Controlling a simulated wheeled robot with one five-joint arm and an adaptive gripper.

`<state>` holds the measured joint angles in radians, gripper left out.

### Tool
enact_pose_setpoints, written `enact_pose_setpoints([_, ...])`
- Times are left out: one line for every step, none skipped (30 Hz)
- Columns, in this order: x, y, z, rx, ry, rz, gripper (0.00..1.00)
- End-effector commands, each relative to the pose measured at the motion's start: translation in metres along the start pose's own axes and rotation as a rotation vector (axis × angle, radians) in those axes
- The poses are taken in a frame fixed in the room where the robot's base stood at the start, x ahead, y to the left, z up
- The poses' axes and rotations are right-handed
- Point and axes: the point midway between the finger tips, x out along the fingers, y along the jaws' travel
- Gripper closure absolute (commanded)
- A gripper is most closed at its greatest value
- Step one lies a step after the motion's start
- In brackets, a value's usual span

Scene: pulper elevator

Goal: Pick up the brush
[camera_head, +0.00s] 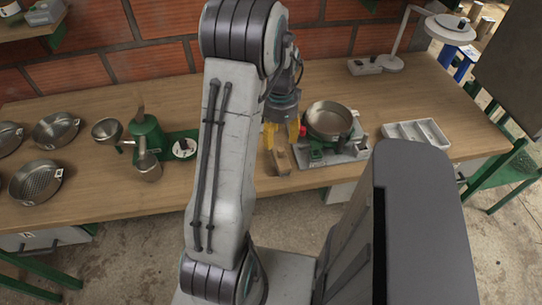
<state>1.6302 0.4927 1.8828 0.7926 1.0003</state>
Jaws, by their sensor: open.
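My gripper (281,140), with yellow fingers, points down over the wooden workbench (90,187), left of the green scale. Its fingers look apart. A small tan, wooden-looking object (279,161), which seems to be the brush, is right at the fingertips near the bench's front edge. My arm and fingers hide part of it, so its full shape is unclear. I cannot tell whether the fingers touch it.
A green scale (315,157) bearing a metal pan (328,119) stands close on the right, beside a light tray (417,133). A green pulper (147,133) and several metal sieves (36,182) are on the left. A lamp (391,62) stands at the back right.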

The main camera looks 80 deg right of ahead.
Motion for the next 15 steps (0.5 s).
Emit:
enact_pose_setpoints([-0.0005, -0.0013, -0.001, 0.036, 0.003, -0.005, 0.49])
enact_pose_setpoints([-0.0007, -0.0019, -0.0014, 0.06, 0.004, -0.007, 0.49])
enact_pose_setpoints([-0.0007, -0.0024, -0.0016, 0.091, 0.005, -0.009, 0.49])
enact_pose_setpoints([-0.0007, -0.0026, -0.0018, 0.114, 0.006, -0.01, 0.49])
enact_pose_setpoints([-0.0007, -0.0029, -0.002, 0.136, 0.006, -0.012, 0.49])
enact_pose_setpoints([-0.0007, -0.0033, -0.0022, 0.166, 0.007, -0.013, 0.49])
enact_pose_setpoints([-0.0007, -0.0036, -0.0024, 0.189, 0.008, -0.015, 0.49])
enact_pose_setpoints([-0.0006, -0.0038, -0.0025, 0.213, 0.008, -0.016, 0.49])
enact_pose_setpoints([-0.0006, -0.0041, -0.0027, 0.243, 0.008, -0.017, 0.49])
enact_pose_setpoints([-0.0006, -0.0043, -0.0028, 0.264, 0.009, -0.019, 0.49])
enact_pose_setpoints([-0.0006, -0.0045, -0.003, 0.287, 0.009, -0.02, 0.49])
enact_pose_setpoints([-0.0006, -0.0048, -0.0031, 0.317, 0.009, -0.021, 0.49])
enact_pose_setpoints([-0.0006, -0.005, -0.0032, 0.34, 0.009, -0.022, 0.49])
enact_pose_setpoints([-0.0006, -0.0051, -0.0033, 0.362, 0.009, -0.023, 0.49])
enact_pose_setpoints([-0.0006, -0.0053, -0.0035, 0.392, 0.009, -0.024, 0.49])
